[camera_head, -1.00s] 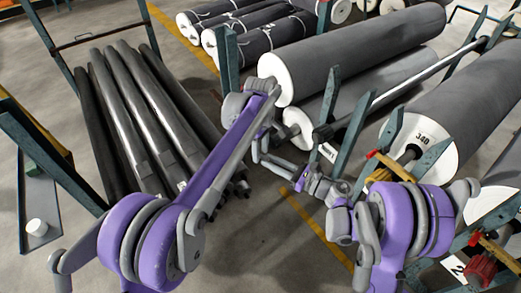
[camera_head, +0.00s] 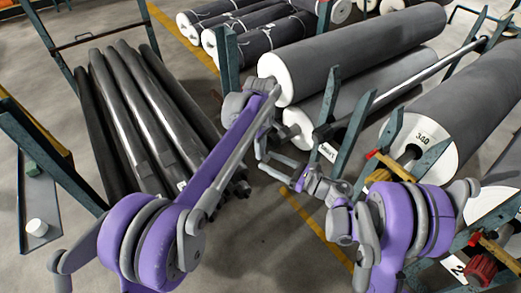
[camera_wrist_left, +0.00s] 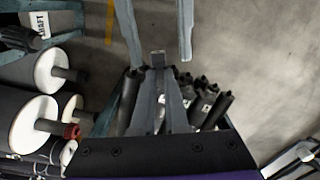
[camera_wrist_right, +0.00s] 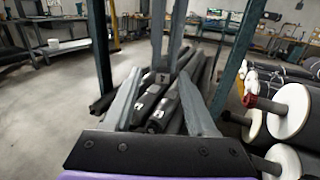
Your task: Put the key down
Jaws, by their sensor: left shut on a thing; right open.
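My left gripper (camera_wrist_left: 158,64) has its grey fingers drawn together in the left wrist view. A small dark grey piece (camera_wrist_left: 158,56) sits at their tips; it appears to be the key, but its shape is too small to make out. In the head view the left gripper (camera_head: 285,162) is over the floor between the dark rolls and the racked rolls. My right gripper (camera_wrist_right: 162,76) is open, its fingers apart with nothing seen held. In the head view it is close to the left gripper, and the two partly overlap.
Dark bare rolls (camera_head: 130,110) lie on the left in a teal frame. Large grey rolls (camera_head: 350,50) with white ends rest in racks on the right. Teal posts (camera_head: 330,95) stand beside the grippers. A narrow tray (camera_head: 40,190) holds a white cap (camera_head: 37,227).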

